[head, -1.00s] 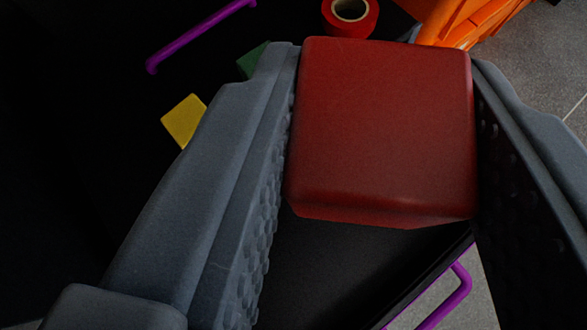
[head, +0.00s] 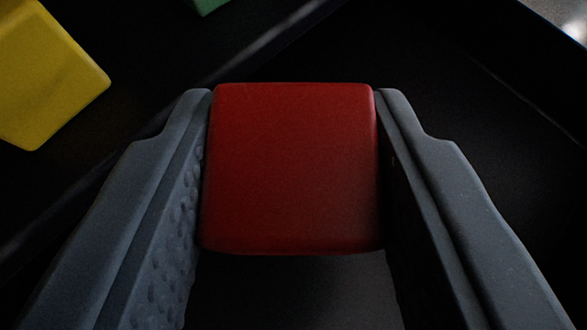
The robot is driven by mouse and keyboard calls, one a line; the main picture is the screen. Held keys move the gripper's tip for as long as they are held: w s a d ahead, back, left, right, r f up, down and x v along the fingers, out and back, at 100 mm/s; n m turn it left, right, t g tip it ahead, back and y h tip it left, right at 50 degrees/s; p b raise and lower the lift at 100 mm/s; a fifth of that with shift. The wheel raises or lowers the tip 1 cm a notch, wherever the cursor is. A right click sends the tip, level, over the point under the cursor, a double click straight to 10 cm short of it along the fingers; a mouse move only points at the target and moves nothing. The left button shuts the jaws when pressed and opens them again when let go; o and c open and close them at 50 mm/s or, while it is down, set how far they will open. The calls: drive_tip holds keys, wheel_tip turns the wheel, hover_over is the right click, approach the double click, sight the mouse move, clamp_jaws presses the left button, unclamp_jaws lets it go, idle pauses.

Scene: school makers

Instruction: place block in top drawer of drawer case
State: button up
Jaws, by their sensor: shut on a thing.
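A red block (head: 290,165) with rounded edges sits between the two grey fingers of my gripper (head: 294,100). The gripper is shut on it, with a finger against its left and right sides. Below and around the block is a black, box-like space (head: 480,110), which looks like the inside of an open drawer of the drawer case. A dark diagonal edge crosses behind the left finger, and another wall runs along the upper right. The drawer's handle and front are out of view. I cannot tell how far the block is above the drawer floor.
A yellow block (head: 50,75) lies at the upper left, beyond the diagonal edge, on a dark surface. Part of a green block (head: 210,5) shows at the top edge. A small patch of light grey floor shows at the top right corner.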

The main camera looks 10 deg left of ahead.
sight(290, 196)
wheel_tip(290, 196, down, 7)
drive_tip(key=shift+a+b, duration=0.1)
drive_tip(key=shift+b, duration=0.55)
drive_tip(key=shift+w+f, duration=0.1)
drive_tip(key=shift+w, duration=0.5)
drive_tip(key=w+b, duration=0.1)
drive_tip(key=w, duration=0.2)
drive_tip(key=shift+w+a, duration=0.1)
drive_tip(key=shift+a, duration=0.1)
drive_tip(key=shift+s+f+b, duration=0.25)
drive_tip(key=shift+f+b, duration=0.15)
drive_tip(key=shift+f, duration=0.25)
drive_tip(key=o, duration=1.1)
drive_tip(key=shift+r, duration=0.1)
